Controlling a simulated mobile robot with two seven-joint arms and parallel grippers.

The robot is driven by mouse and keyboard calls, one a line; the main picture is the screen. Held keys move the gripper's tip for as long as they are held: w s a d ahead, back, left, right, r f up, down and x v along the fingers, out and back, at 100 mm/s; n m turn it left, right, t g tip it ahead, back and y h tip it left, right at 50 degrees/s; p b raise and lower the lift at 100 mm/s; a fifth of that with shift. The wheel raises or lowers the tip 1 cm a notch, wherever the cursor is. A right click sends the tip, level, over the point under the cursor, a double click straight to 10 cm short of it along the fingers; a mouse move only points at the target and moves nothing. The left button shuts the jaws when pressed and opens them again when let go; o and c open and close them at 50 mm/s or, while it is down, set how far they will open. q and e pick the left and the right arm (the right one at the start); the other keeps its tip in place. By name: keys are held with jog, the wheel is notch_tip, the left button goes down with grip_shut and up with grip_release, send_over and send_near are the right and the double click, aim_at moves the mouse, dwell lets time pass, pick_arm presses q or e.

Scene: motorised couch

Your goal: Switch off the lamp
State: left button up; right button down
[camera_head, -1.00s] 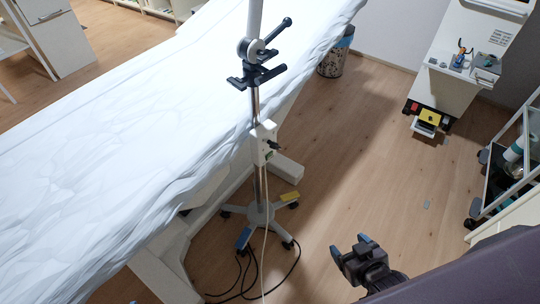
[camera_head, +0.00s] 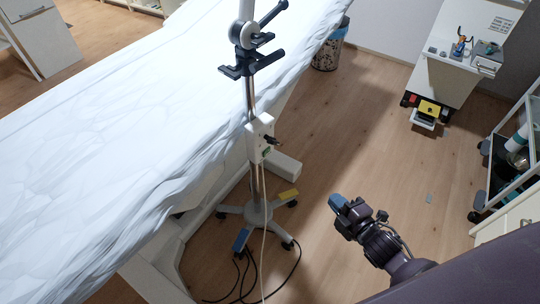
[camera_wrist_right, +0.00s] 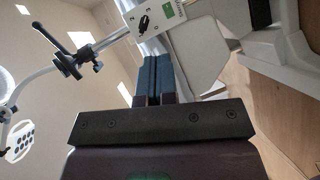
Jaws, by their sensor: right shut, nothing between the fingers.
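The lamp's stand (camera_head: 250,95) is a tall pole on a wheeled base, beside the white-covered couch. A white control box (camera_head: 254,140) sits on the pole, with a small black switch (camera_head: 272,141) and a green mark on it. In the right wrist view, the box (camera_wrist_right: 174,10) shows its switch (camera_wrist_right: 143,23) beyond the fingertips. The round lamp head (camera_wrist_right: 19,141) is partly visible at the left there. My right gripper (camera_head: 337,202) is shut and empty, right of the pole and apart from the box; its blue fingertips (camera_wrist_right: 151,62) point up toward the box. My left gripper is not visible.
The couch (camera_head: 110,120) fills the left. Black cables (camera_head: 246,275) lie on the floor by the stand's base. A white cabinet (camera_head: 455,75) and a shelved trolley (camera_head: 510,165) stand at the right. The floor between stand and trolley is mostly clear.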

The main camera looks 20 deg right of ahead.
aim_at(265, 153)
pick_arm(q)
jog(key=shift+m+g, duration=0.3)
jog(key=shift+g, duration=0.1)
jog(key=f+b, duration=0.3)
jog(key=b, duration=0.1)
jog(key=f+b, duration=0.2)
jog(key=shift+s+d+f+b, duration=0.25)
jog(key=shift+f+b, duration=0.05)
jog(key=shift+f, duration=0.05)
pick_arm(e)
jog(key=w+f+n+g+y, duration=0.3)
jog(key=w+n+y, duration=0.7)
jog(key=n, duration=1.7)
jog(key=w+f, duration=0.2)
jog(key=w, duration=0.2)
jog(key=shift+w+d+n, duration=0.25)
jog(key=shift+n, duration=0.15)
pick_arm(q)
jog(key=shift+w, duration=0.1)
pick_arm(e)
jog(key=b+x, duration=0.1)
jog(key=x, duration=1.1)
jog(key=shift+a+f, duration=0.1)
jog(key=shift+x, duration=0.95)
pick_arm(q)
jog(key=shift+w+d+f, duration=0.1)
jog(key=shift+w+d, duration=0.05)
